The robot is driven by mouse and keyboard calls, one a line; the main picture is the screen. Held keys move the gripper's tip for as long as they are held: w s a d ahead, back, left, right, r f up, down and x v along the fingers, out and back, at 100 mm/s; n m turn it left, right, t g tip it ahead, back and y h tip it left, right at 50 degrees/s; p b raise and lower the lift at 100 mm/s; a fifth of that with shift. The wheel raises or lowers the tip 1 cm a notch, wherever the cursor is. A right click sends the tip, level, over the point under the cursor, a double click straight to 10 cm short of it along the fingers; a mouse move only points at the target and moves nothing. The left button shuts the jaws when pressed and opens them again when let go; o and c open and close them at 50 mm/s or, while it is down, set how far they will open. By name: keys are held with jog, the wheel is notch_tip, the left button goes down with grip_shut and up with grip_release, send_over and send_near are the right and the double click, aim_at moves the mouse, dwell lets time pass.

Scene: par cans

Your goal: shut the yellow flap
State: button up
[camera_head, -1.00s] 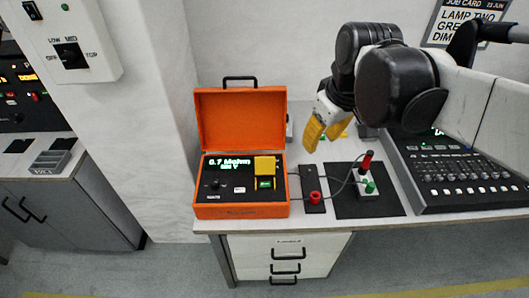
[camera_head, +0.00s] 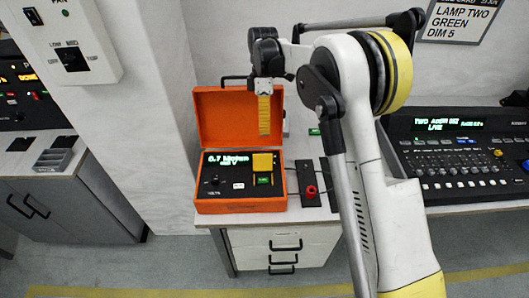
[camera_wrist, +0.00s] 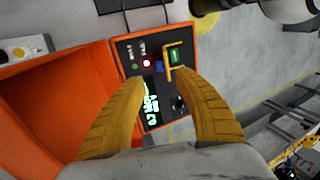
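The yellow flap (camera_head: 263,162) is on the panel of an open orange case (camera_head: 243,205). It stands raised behind a green button (camera_head: 264,180), which is uncovered. In the wrist view the flap (camera_wrist: 170,56) shows as a thin yellow edge beside the green button (camera_wrist: 176,56). My gripper (camera_head: 264,132) hangs above the panel, in front of the case's raised lid, with yellow fingers pointing down. In the wrist view my gripper's fingers (camera_wrist: 163,78) are spread apart with nothing between them, and the flap lies beyond their tips, apart from them.
The raised orange lid (camera_head: 212,112) stands close behind my gripper. A black strip with a red knob (camera_head: 311,190) lies right of the case. My arm hides part of the bench there. A control console (camera_head: 460,160) is farther right. A switch box (camera_head: 70,55) hangs at upper left.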

aim_at(265, 154)
jog(key=b+x, duration=0.2)
jog(key=x, duration=0.8)
jog(key=shift+b, duration=0.3)
jog(key=shift+r, duration=0.1)
grip_shut()
